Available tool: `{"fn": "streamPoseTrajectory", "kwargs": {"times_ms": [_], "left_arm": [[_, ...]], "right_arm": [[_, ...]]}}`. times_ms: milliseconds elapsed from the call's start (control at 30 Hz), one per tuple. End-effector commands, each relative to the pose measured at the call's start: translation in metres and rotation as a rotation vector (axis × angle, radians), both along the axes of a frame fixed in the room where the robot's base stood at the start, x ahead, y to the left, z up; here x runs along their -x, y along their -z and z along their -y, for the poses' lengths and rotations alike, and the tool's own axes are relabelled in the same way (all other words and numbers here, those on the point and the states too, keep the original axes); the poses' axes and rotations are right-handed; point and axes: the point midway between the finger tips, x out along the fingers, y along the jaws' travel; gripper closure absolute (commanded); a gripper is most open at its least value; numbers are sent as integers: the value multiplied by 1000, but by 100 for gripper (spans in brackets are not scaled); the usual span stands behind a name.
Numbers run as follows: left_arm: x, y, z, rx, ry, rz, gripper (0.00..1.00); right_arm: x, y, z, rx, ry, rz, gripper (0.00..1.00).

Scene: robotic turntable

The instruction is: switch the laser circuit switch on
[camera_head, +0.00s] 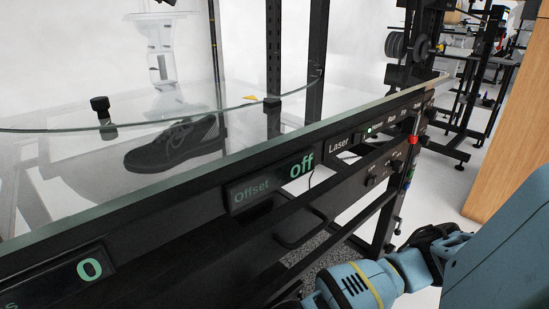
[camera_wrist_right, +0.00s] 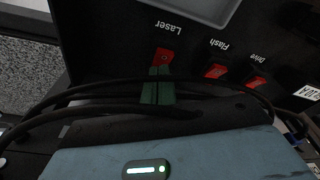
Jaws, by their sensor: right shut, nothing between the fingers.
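The laser circuit switch (camera_wrist_right: 163,56) is a red rocker below the upside-down word Laser on a black panel in the right wrist view. My right gripper (camera_wrist_right: 159,74) shows there as dark green fingertips, shut and empty, right at the lower edge of the red switch and partly covering it. I cannot tell whether they touch it or which way the rocker is set. In the head view, my blue right arm is at the lower right and its fingertips cannot be made out. My left gripper is not in view.
Red Flash (camera_wrist_right: 215,71) and Drive (camera_wrist_right: 256,83) switches sit right of the laser switch. Black cables cross near my fingers. In the head view, the turntable's glass plate (camera_head: 60,150) bears a dark shoe (camera_head: 172,147); its front has an Offset display (camera_head: 270,180) reading off.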

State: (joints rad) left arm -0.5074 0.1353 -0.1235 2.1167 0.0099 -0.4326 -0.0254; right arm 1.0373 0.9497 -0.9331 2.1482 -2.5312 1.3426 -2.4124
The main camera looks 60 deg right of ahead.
Motion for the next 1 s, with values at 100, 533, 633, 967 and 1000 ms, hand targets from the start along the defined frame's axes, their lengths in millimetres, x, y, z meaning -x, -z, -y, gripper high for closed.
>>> {"fn": "streamPoseTrajectory", "kwargs": {"times_ms": [100,533,633,967,1000], "left_arm": [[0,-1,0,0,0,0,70],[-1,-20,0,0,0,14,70],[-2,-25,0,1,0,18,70],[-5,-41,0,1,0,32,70],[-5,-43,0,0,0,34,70]], "right_arm": [[0,-1,0,0,0,0,100],[0,-28,0,0,0,2,100],[0,-35,0,0,0,2,100],[-1,-57,0,0,0,3,100],[-1,-60,0,0,0,3,100]]}}
